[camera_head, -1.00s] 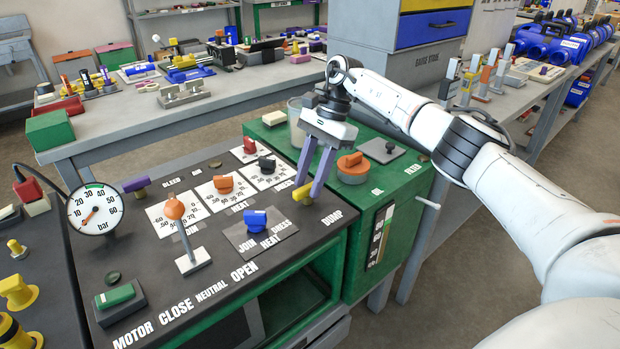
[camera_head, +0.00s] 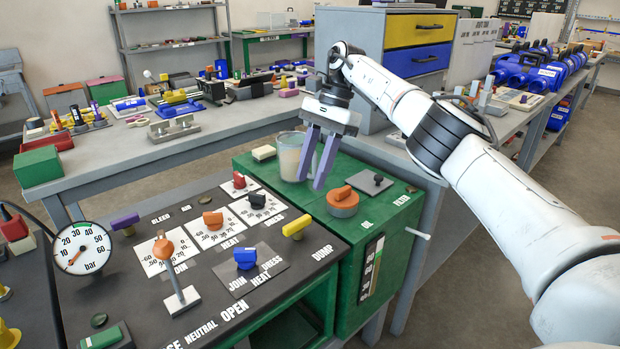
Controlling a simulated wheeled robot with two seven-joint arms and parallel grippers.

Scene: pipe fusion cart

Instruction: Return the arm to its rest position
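My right gripper (camera_head: 319,160) hangs above the green oil cabinet (camera_head: 375,222), its two purple fingers pointing down. The fingers are apart with a narrow gap between them and nothing visible in it. It stands clear of the yellow dump knob (camera_head: 297,227), which lies to its lower left on the dark control panel (camera_head: 205,262). The fingers overlap the view of a clear cup (camera_head: 287,156) behind them; I cannot tell whether they touch it. My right arm (camera_head: 500,190) comes in from the right. My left gripper is not in view.
An orange oil cap (camera_head: 342,202) and a grey filter plate (camera_head: 369,181) sit on the cabinet. A pressure gauge (camera_head: 82,248), an orange-topped lever (camera_head: 170,265) and a blue knob (camera_head: 246,258) are on the panel. A grey drawer unit (camera_head: 352,50) stands behind the arm.

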